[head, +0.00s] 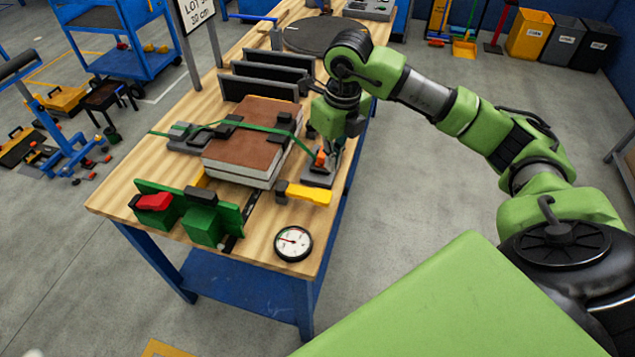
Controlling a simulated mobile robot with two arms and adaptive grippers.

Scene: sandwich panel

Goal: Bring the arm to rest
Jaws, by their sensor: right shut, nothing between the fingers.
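My right arm reaches in from the right, and its right gripper (329,140) points down at the right edge of the workbench. The gripper is shut and empty, just above or beside a grey clamp (317,178) with an orange knob; I cannot tell whether they touch. Its fingertips are small and partly lost against the clamp. A brown-faced sandwich panel (246,143) lies on the workbench (112,197), left of the gripper. A green strap (262,127) crosses over the panel. My left gripper is not in view.
A green vise-like fixture (205,221) with a red part, a yellow-handled tool (308,194) and a round dial gauge (293,243) lie at the near end. Dark upright plates (262,88) stand behind the panel. Grey floor right of the bench is clear.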

